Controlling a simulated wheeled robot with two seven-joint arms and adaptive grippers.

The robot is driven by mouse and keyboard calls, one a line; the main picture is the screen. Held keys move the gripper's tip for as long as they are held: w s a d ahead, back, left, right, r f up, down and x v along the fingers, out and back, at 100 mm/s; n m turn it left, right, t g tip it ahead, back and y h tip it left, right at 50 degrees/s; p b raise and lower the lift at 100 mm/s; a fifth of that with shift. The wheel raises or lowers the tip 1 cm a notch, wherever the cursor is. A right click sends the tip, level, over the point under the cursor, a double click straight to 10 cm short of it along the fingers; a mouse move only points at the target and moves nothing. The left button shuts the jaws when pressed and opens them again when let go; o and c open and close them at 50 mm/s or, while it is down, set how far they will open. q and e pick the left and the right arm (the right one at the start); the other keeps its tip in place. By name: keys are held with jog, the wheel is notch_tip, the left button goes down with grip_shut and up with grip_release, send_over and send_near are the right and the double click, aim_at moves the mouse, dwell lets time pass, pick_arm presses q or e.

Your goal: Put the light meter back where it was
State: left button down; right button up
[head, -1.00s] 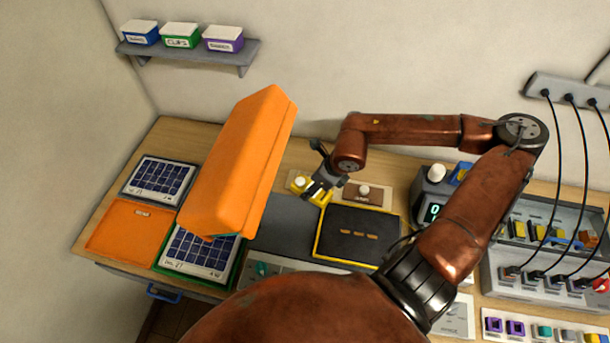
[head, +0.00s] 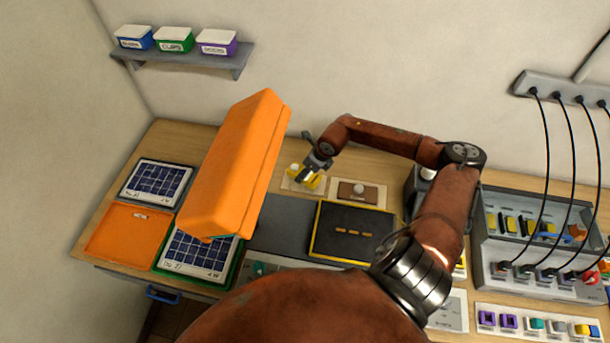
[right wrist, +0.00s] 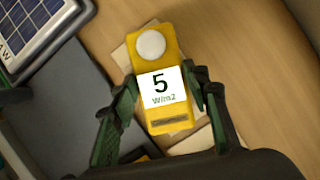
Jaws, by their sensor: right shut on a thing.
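The light meter (right wrist: 160,85) is a yellow block with a white round dome and a display reading 5 W/m2. In the right wrist view it sits between the fingers of my right gripper (right wrist: 164,84), which is shut on it. In the head view the meter (head: 296,169) is partly hidden by my right gripper (head: 313,171). It is over a pale pad (head: 287,184) at the back of the bench, turned at an angle to the pad. I cannot tell whether it touches the pad. My left gripper is not in view.
A large orange box-shaped body (head: 235,165) blocks part of the bench view. Solar panels (head: 157,183) lie left; a grey case with cables (head: 535,255) stands right.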

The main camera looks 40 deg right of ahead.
jog(key=shift+f, duration=1.1)
jog(key=o, duration=1.4)
jog(key=v, duration=1.1)
jog(key=shift+s+d+r+b, duration=0.1)
jog(key=shift+s+r+b, duration=0.1)
jog(key=shift+b, duration=0.15)
jog(key=shift+s+r, duration=0.1)
jog(key=shift+r, duration=0.2)
